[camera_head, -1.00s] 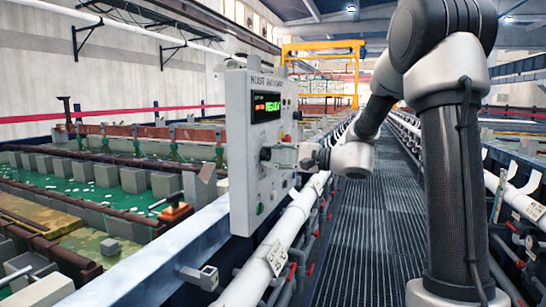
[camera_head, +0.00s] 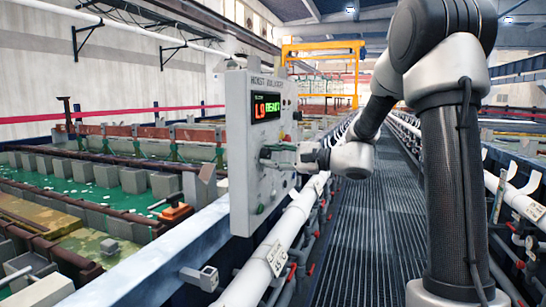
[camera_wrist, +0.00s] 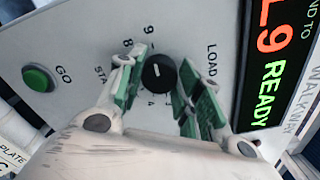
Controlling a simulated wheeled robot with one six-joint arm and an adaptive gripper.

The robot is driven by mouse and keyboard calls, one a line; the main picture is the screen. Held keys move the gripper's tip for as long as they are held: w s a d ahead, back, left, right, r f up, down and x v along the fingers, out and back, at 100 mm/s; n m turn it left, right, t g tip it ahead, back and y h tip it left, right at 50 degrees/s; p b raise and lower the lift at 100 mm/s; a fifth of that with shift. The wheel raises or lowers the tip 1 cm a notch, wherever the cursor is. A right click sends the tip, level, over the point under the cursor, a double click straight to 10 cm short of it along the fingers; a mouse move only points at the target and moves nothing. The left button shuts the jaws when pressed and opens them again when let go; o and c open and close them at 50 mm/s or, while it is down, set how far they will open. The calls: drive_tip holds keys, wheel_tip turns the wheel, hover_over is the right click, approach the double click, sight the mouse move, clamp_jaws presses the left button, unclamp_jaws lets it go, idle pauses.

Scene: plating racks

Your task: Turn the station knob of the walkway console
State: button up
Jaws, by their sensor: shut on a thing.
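The walkway console (camera_head: 240,190) is a grey upright box left of the walkway. The station knob (camera_wrist: 158,74) is a round black knob with a short white mark, ringed by small numbers; 8 and 9 are readable. My gripper (camera_wrist: 166,80) has green-padded fingers on both sides of the knob, shut on it. In the head view my gripper (camera_head: 275,153) reaches the console face from the right and hides the knob. The console display (camera_head: 266,107) reads a red L9 and a green READY. A green GO button (camera_wrist: 38,78) sits apart from my fingers.
A blue-grey rail (camera_head: 150,255) and a white pipe (camera_head: 260,265) run along the left of the walkway below the console. The grated walkway (camera_head: 355,230) is clear. Green-liquid tanks (camera_head: 95,200) lie beyond the rail.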

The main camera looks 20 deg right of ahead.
drive_tip(key=o, duration=1)
drive_tip(key=shift+o, duration=0.2)
drive_tip(key=v, duration=1.2)
